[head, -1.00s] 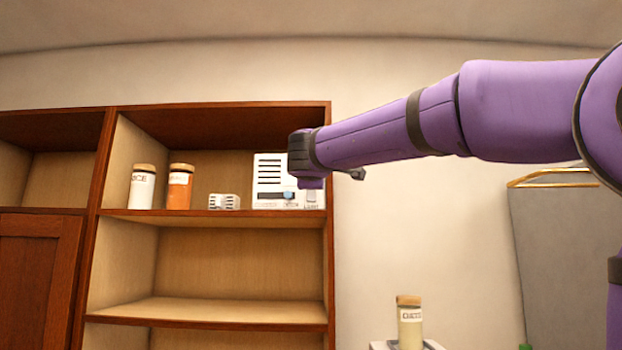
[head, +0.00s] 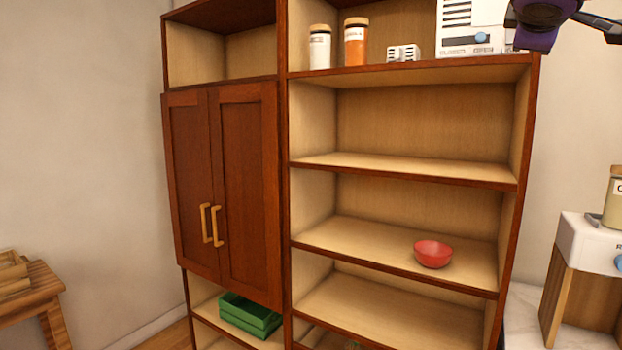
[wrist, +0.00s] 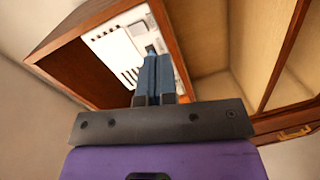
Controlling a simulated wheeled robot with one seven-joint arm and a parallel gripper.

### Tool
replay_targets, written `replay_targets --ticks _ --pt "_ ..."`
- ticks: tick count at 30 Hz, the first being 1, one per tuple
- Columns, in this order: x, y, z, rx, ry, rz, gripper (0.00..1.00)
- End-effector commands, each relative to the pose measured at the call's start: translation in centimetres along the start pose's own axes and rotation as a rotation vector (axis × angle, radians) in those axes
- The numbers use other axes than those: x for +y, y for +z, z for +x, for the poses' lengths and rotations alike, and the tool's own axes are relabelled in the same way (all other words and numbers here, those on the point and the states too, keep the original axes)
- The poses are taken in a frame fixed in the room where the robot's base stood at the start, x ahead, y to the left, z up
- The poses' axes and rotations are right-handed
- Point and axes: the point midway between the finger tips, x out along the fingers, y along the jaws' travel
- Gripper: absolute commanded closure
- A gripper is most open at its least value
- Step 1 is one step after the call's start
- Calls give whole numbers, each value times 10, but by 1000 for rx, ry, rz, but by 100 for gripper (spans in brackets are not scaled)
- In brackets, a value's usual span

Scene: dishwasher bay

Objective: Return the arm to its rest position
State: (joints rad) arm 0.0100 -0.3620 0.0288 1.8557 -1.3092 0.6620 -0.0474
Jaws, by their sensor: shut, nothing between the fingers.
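My gripper (wrist: 155,72) shows in the wrist view with its two blue-grey fingers together and nothing between them. Beyond the fingertips is a white appliance (wrist: 125,45) with dark slots, standing in a wooden shelf compartment. From this view I cannot tell how far the fingertips are from it. In the head view only a small purple and black part of my arm shows at the top right corner, in front of the white appliance (head: 468,28). The fingers cannot be made out there.
A tall wooden shelf unit (head: 412,178) fills the middle, with a closed cupboard (head: 245,150) at left. Two jars (head: 355,42) stand on the upper shelf, a red bowl (head: 433,254) lower down. A green crate (head: 250,315) is at the bottom. A wooden table (head: 40,290) stands far left.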

Motion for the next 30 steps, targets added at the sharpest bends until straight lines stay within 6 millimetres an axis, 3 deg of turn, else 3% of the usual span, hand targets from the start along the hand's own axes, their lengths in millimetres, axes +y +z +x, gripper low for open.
replay_targets --ticks 3,9,15,18,24,30 --pt "-57 32 -23 -53 -170 148 100" --pt "-160 76 -72 -165 -470 396 100" --pt "-258 108 -135 -293 -769 630 100" --pt "-296 117 -165 -352 -895 726 100" --pt "-338 126 -201 -422 -1045 840 100" --pt "-344 126 -206 -433 -1068 857 100"
